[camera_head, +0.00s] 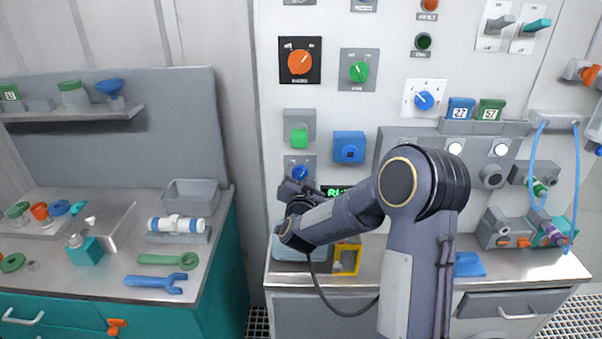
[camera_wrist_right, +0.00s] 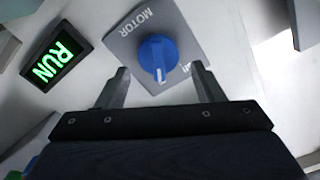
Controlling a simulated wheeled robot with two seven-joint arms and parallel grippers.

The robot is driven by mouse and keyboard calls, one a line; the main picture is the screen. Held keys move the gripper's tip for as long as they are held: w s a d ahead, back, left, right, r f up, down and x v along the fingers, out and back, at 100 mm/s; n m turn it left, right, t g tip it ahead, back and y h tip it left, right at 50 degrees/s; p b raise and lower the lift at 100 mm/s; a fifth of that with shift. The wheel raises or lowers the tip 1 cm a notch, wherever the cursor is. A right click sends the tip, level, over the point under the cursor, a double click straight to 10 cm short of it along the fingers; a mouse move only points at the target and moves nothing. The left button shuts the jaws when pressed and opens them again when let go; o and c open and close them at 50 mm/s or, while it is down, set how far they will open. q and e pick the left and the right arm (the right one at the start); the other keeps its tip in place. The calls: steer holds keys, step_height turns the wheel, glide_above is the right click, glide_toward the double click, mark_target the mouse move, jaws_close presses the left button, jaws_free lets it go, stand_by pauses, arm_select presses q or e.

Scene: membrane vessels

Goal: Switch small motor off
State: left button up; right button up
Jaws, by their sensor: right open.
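The small motor switch is a blue rotary knob on a grey plate. In the head view the knob (camera_head: 300,172) is low on the white panel, just above my right gripper (camera_head: 290,190). In the right wrist view the knob (camera_wrist_right: 158,58) sits on its plate marked MOTOR (camera_wrist_right: 128,40), with a white pointer line on it. My right gripper (camera_wrist_right: 160,85) is open and empty, its two fingers on either side of the knob's lower part, apart from it. A lit green RUN display (camera_wrist_right: 55,60) is beside the plate; in the head view it is partly hidden by my arm. My left gripper is not seen.
The panel carries an orange knob (camera_head: 300,62), a green knob (camera_head: 359,71) and another blue knob (camera_head: 424,100). A blue box (camera_head: 349,147) and a green button (camera_head: 299,137) are close above my right arm. A yellow frame (camera_head: 347,258) stands on the counter below.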

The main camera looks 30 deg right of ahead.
steer(key=shift+w+d, duration=0.3)
steer(key=shift+w, duration=0.1)
steer(key=shift+c, duration=0.4)
steer(key=c, duration=0.9)
steer(key=shift+o, duration=0.2)
